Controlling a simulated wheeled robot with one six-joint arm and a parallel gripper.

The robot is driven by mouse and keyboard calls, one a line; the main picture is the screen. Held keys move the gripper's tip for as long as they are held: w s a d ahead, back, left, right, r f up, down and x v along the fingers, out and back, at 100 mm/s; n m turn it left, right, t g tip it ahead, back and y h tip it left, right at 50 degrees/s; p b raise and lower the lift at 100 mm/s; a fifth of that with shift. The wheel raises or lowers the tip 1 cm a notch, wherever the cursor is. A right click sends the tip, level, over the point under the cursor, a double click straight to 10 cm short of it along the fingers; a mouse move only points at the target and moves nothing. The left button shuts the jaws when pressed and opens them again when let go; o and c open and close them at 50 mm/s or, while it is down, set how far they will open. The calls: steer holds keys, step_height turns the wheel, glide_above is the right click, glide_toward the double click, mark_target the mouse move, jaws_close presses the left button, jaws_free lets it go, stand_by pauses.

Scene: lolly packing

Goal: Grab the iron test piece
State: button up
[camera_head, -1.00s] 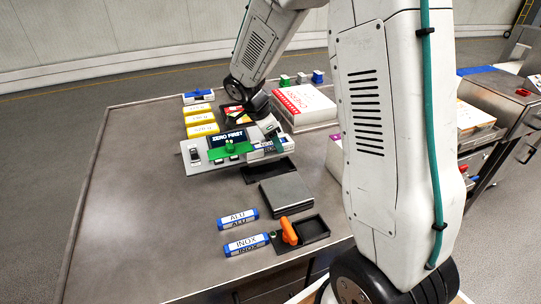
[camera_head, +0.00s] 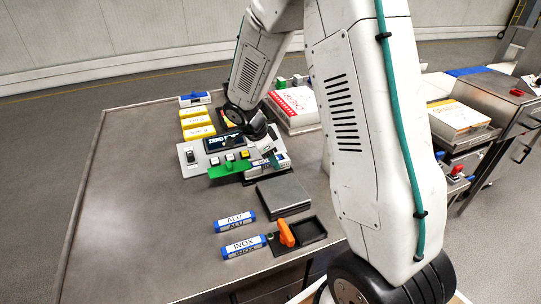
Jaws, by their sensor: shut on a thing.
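The green piece reaches left from the gripper, in front of the panel's buttons. I take it for the iron test piece, but no readable label confirms this. The exact grip is partly hidden by my wrist. A blue and white block (camera_head: 283,160) is beside the gripper, its lettering too small to read. An ALU block (camera_head: 235,220) and an INOX block (camera_head: 244,246) lie on the table in front.
The grey control panel (camera_head: 191,171) has a dark display. Yellow blocks (camera_head: 195,122) and a white box (camera_head: 294,108) stand behind. The table's left side (camera_head: 130,205) is clear.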

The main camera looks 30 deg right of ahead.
steer(key=shift+f, duration=0.2)
steer(key=o, duration=1.3)
steer(key=shift+o, duration=0.2)
